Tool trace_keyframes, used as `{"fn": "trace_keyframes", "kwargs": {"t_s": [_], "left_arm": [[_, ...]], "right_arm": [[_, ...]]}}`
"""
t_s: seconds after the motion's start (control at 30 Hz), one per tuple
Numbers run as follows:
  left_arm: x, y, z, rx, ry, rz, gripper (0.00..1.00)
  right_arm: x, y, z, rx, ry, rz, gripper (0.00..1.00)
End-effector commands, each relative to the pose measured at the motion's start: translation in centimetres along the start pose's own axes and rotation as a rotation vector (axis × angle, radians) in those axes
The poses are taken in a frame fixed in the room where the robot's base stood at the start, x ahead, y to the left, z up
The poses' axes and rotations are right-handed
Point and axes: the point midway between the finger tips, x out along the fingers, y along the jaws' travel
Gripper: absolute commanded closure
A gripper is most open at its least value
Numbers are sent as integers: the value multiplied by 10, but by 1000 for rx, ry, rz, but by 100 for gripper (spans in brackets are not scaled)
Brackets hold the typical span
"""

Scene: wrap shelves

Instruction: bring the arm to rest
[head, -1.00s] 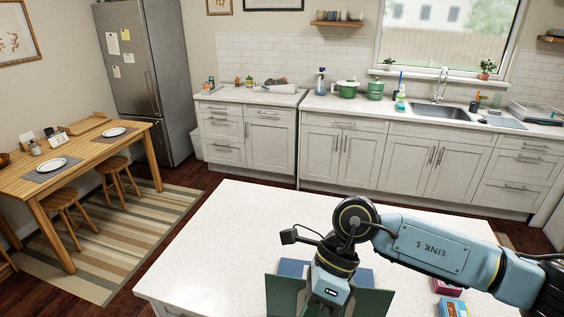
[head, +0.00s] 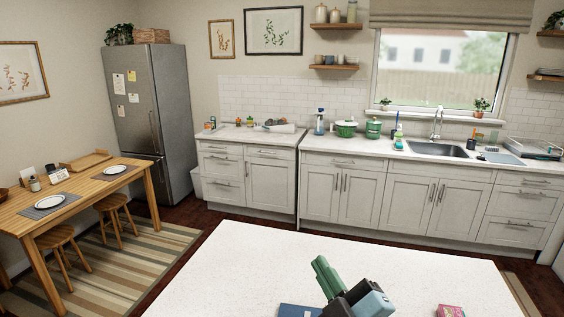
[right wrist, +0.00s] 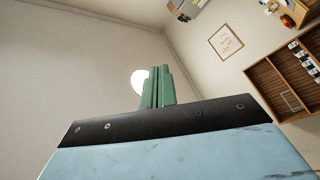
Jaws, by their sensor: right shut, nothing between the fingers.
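My right gripper (head: 324,274) is at the bottom of the head view, over the white island counter (head: 240,262). Its green fingers point up and a little to the left, and they are closed together with nothing between them. In the right wrist view the closed green fingers (right wrist: 157,88) point up past the dark gripper body, with wall behind them. My left gripper is not in view.
A blue item (head: 298,311) lies on the counter beside my right gripper, partly cut off by the frame. A pink box (head: 451,311) lies further right. The rest of the visible countertop is clear. A dining table (head: 100,190) stands at the left.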

Motion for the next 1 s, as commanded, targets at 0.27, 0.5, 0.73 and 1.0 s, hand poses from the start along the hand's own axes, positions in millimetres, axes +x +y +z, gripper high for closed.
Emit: {"fn": "trace_keyframes", "kwargs": {"t_s": [0.27,0.5,0.73,1.0], "left_arm": [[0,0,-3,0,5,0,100],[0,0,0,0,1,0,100],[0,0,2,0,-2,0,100],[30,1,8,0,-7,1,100]], "right_arm": [[-120,-42,135,419,-756,-134,100],[-234,-80,166,631,-1200,-273,100],[-323,-100,159,762,-1511,-398,100],[-328,-174,233,753,-1526,-414,100]]}}
